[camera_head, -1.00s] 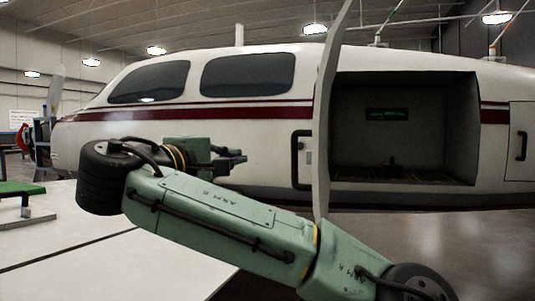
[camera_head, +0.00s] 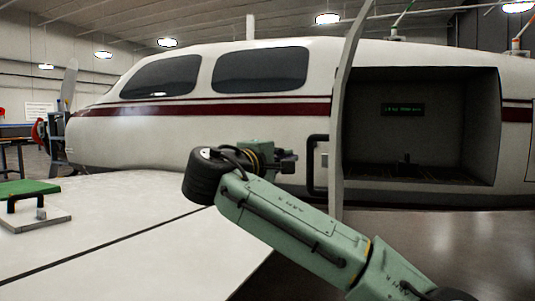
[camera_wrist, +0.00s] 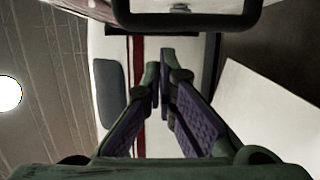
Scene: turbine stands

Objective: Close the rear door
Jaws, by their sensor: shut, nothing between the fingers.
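The rear door (camera_head: 347,120) of the white aircraft stands open and shows almost edge-on at the left side of a dark compartment (camera_head: 430,135). A black bar handle (camera_head: 312,165) sticks out on the door's left side. My gripper (camera_head: 292,163) is just left of the handle in the head view, with a small gap between them. In the wrist view, my gripper (camera_wrist: 161,75) has its purple-padded fingers together with nothing held. A black bar (camera_wrist: 188,24), probably the handle, crosses the top of that view beyond the fingertips. Contact with the door cannot be seen.
The fuselage (camera_head: 200,150) with its dark red stripe and windows runs behind my arm. Open floor (camera_head: 440,250) lies below the compartment at right.

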